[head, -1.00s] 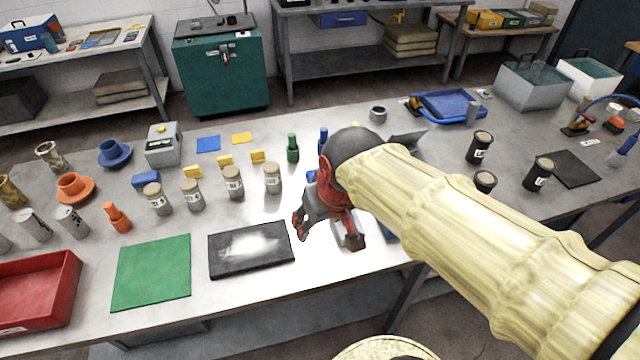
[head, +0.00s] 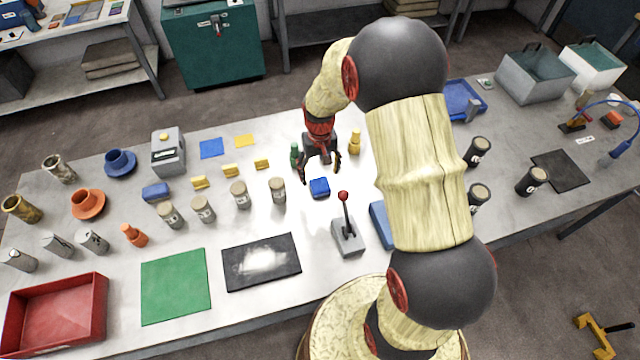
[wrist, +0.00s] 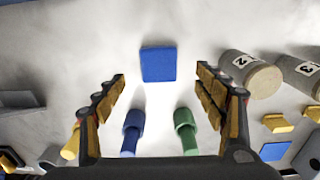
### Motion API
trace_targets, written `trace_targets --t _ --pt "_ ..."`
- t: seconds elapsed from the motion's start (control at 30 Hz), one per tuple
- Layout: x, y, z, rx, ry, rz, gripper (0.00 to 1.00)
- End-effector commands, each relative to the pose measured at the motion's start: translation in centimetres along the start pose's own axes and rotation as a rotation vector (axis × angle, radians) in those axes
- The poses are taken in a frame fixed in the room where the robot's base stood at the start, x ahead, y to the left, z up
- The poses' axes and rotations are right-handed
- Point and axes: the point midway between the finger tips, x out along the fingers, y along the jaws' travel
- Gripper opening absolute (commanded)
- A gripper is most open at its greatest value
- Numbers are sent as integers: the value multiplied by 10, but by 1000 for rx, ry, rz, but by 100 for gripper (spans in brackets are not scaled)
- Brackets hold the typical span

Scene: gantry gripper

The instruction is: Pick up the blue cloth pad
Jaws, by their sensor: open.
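The small blue pad (head: 319,188) lies on the grey table, behind the lever box and to the right of the labelled jars. My gripper (head: 321,166) is open and empty, pointing down above the table just behind the pad in the head view. In the wrist view the blue pad (wrist: 158,64) shows whole, lying ahead between the two spread fingers (wrist: 161,76). Neither finger appears to touch it. Whether the pad is cloth cannot be told from its surface.
A green bottle (wrist: 186,130) and a blue bottle (wrist: 132,132) stand close to the gripper. A yellow bottle (head: 355,142) stands to its right. The lever box (head: 347,238) with a red knob is in front of the pad. Several jars (head: 277,190) stand to the left.

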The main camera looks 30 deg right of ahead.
Motion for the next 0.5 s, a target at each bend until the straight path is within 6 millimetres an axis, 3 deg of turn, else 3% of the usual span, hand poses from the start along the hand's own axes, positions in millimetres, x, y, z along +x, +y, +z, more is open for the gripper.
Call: trace_targets --t 0.27,0.5 --pt "24 1 -1 0 -1 0 70" --pt "58 2 -3 0 -3 0 70"
